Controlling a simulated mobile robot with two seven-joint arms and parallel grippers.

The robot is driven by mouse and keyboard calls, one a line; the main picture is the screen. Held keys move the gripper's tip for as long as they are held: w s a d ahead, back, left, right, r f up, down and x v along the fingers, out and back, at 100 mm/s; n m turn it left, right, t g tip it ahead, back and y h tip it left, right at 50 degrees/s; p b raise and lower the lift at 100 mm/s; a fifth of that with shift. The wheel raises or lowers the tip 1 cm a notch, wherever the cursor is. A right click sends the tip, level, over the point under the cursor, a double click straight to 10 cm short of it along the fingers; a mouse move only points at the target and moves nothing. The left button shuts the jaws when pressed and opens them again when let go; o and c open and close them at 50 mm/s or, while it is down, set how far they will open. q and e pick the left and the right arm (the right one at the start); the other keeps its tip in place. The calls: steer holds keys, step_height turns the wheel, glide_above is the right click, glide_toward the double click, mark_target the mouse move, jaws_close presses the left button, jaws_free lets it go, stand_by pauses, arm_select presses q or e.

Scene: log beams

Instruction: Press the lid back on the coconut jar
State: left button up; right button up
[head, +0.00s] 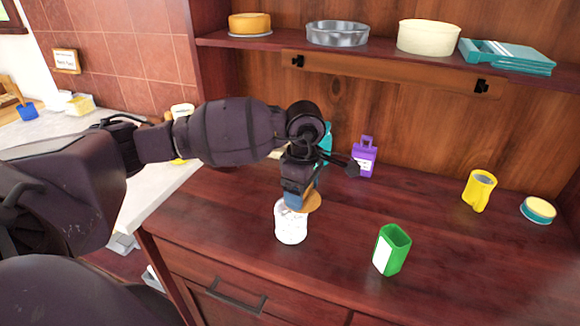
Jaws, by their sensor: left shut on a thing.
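The coconut jar (291,225) is a white, speckled, upright container on the dark red wooden counter. My left gripper (295,198) comes down directly above the jar, with blue at its tips. It is shut on the lid (313,203), a tan-orange disc that shows to the right of the fingers, at the jar's top right. The gripper hides part of the lid and the jar's mouth, so I cannot tell whether the lid touches the rim. My right gripper is not in view.
A green open container (392,250) stands right of the jar. A purple box (364,160) stands behind, partly near my arm. A yellow container (479,190) and a round teal tin (538,210) are at the right. A shelf (380,55) with dishes runs above. The counter's front right is clear.

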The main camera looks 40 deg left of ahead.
arm_select(q)
steer(key=n, duration=0.1)
steer(key=a+r+n+p, duration=0.1)
steer(key=n, duration=0.1)
steer(key=a+r+n, duration=0.1)
steer(key=n, duration=0.1)
steer(key=shift+w+a, duration=0.15)
steer(key=shift+w, duration=0.15)
steer(key=n, duration=0.1)
steer(key=a+n, duration=0.1)
steer(key=n, duration=0.1)
steer(key=shift+w+r+p, duration=0.1)
steer(key=shift+r+p, duration=0.3)
steer(key=shift+a+f+b, duration=0.1)
steer(key=shift+f+b, duration=0.55)
steer(key=shift+f, duration=0.7)
steer(key=shift+f+b, duration=0.95)
steer(key=shift+f, duration=0.95)
